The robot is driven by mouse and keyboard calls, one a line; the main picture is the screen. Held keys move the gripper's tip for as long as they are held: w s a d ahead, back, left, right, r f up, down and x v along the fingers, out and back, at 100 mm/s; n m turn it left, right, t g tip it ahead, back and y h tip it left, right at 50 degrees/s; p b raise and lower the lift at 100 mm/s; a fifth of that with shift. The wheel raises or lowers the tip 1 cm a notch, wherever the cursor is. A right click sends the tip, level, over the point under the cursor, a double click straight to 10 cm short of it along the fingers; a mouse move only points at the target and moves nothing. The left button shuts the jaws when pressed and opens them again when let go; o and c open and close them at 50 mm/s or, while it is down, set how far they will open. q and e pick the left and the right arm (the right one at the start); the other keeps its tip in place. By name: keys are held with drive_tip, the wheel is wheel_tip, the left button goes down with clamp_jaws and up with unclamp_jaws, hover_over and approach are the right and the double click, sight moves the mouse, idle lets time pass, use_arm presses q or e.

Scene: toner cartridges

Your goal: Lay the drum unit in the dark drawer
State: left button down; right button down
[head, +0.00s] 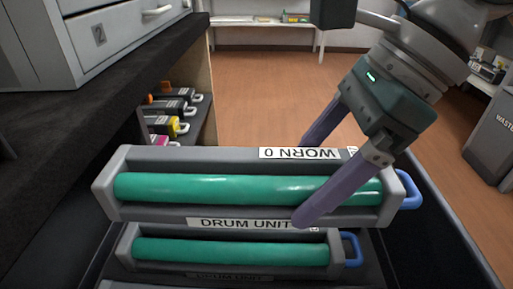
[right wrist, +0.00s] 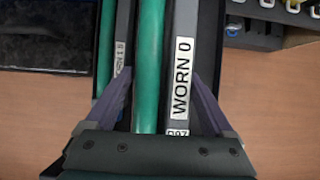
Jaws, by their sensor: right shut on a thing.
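A grey drum unit (head: 220,188) with a green roller, blue end handle and labels "WORN 0" and "DRUM UNIT" is held in my right gripper (head: 308,180). The fingers close across its width near its right end; the right wrist view also shows the held drum unit (right wrist: 148,60) between them. It looks level and appears above the dark drawer (head: 425,238); the exact gap cannot be judged. A second, similar drum unit (head: 230,252) lies below it, partly hidden by it. My left gripper is not in view.
A dark shelf at left holds several toner cartridges (head: 172,125) with coloured parts. A grey drawer cabinet marked 2 (head: 125,35) stands on the dark counter (head: 110,85). A grey waste bin (head: 493,130) stands at right. Open floor (head: 260,80) lies beyond.

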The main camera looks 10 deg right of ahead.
wheel_tip(320, 180, down, 6)
drive_tip(key=shift+r+b, duration=0.15)
drive_tip(key=shift+b, duration=0.95)
drive_tip(key=shift+w, duration=0.1)
drive_tip(key=shift+f+b, duration=0.45)
drive_tip(key=shift+f, duration=0.1)
unclamp_jaws()
